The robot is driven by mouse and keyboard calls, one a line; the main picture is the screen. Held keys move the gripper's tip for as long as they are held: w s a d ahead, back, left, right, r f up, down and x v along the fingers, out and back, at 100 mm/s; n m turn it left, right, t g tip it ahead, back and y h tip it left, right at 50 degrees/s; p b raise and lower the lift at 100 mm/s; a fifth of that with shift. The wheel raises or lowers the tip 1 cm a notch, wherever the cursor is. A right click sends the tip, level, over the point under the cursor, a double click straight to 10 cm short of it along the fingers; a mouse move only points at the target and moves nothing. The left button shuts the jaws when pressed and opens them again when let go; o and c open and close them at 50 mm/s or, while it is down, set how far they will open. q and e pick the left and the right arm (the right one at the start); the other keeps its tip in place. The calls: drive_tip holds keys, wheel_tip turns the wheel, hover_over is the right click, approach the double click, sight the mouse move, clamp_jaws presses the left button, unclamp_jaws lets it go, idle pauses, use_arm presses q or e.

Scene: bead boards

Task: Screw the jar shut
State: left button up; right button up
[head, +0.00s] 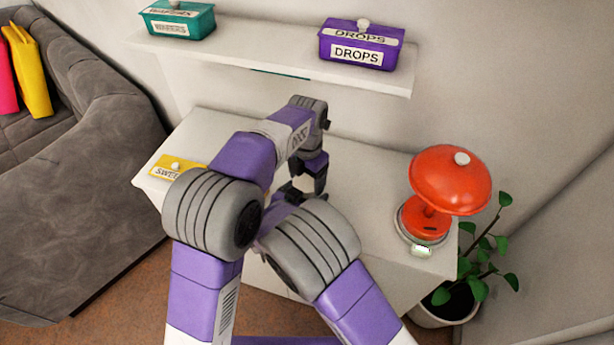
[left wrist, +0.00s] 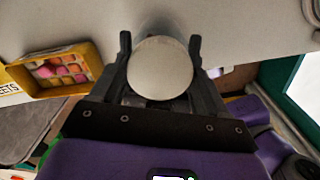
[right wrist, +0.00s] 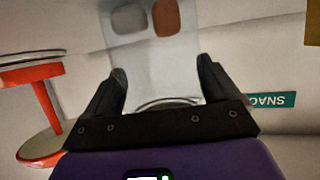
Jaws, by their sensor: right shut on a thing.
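A pale round lid (left wrist: 160,70) lies between the fingers of my left gripper (left wrist: 160,40) in the left wrist view. The fingers stand at either side of it and look open. In the head view my left gripper (head: 317,178) points down over the cabinet. My right gripper (right wrist: 162,72) is shut on a clear jar (right wrist: 184,60), with a grey and a brown shape showing at its top in that view. In the head view my right gripper (head: 292,192) is low beside the left one, partly covered. The jar is mostly hidden there. I cannot tell how the lid sits on it.
A yellow sweets box (head: 176,168) stands at the cabinet's left; the left wrist view shows sweets in it (left wrist: 62,70). A red lamp (head: 450,180) stands at the right. A shelf above holds a teal box (head: 178,22) and a purple drops box (head: 360,45). A plant (head: 470,290) stands beside the cabinet.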

use_arm(q)
drive_tip(key=c, duration=0.4)
drive_tip(key=m, duration=0.6)
drive_tip(key=o, duration=1.1)
drive_tip(key=shift+s, duration=0.1)
drive_tip(key=shift+o, duration=0.2)
drive_tip(key=shift+d, duration=0.1)
drive_tip(key=shift+r, duration=2.3)
drive_tip(key=shift+c, duration=0.3)
